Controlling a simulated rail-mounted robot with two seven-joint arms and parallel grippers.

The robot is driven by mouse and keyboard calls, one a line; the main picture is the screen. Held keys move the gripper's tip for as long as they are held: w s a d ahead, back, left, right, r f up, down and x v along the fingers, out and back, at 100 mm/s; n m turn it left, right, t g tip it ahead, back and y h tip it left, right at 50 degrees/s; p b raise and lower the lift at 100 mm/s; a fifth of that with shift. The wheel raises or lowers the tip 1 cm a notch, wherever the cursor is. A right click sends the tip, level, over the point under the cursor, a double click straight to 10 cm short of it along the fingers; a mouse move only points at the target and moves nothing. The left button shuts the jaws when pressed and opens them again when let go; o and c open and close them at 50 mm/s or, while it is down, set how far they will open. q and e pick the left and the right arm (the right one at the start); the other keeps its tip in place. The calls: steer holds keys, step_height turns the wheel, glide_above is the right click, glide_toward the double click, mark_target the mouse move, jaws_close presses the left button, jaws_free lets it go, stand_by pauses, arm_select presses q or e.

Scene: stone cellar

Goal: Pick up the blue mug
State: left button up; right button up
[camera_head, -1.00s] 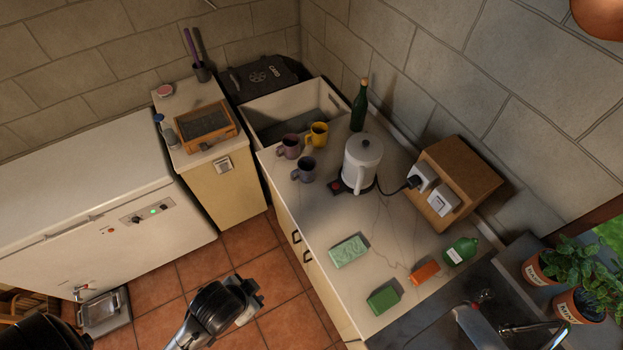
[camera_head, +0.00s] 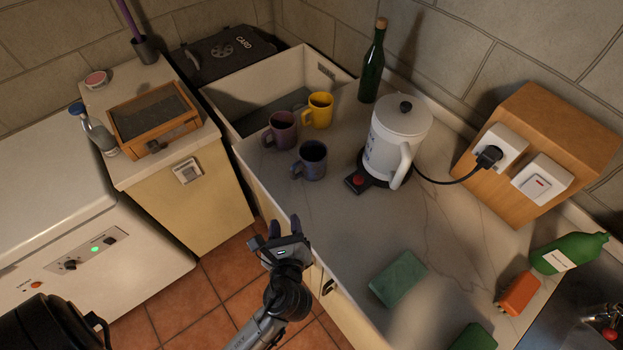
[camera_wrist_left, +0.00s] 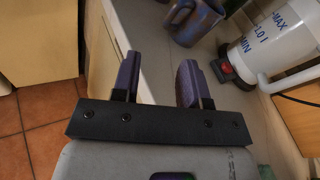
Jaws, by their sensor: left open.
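The blue mug (camera_head: 311,161) stands upright on the marble counter, left of the white kettle, with its handle to the left. It also shows at the top of the left wrist view (camera_wrist_left: 197,22), beyond the fingers. My left gripper (camera_head: 278,236) is open and empty at the counter's front edge, short of the mug and apart from it. In the left wrist view its two purple-grey fingers (camera_wrist_left: 159,80) are spread with nothing between them. A purple mug (camera_head: 280,131) and a yellow mug (camera_head: 318,110) stand just behind the blue mug. My right gripper is not seen.
The white kettle (camera_head: 396,135) on its base is close right of the blue mug. A green bottle (camera_head: 373,68) stands behind. A white sink (camera_head: 225,85) lies behind the mugs. A green sponge (camera_head: 398,278) lies on the counter in front. Counter left of the sponge is clear.

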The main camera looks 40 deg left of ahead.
arm_select(q)
steer(key=w+d+f+m+t+b, duration=0.1)
steer(key=f+m+b, duration=0.1)
steer(key=m, duration=0.1)
steer(key=m+y+b, duration=0.1)
glide_toward(294, 174)
steer(key=w+a, duration=0.2)
steer(key=shift+w+a+f+t, duration=0.2)
steer(key=shift+a+f+t, duration=0.1)
steer(key=shift+f, duration=0.1)
steer(key=b+x, duration=0.1)
steer(key=x, duration=0.3)
steer(key=shift+w+r, duration=0.2)
steer(key=shift+w+a, duration=0.3)
steer(key=shift+w, duration=0.05)
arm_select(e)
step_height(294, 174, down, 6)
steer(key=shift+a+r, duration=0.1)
arm_select(q)
jaws_close()
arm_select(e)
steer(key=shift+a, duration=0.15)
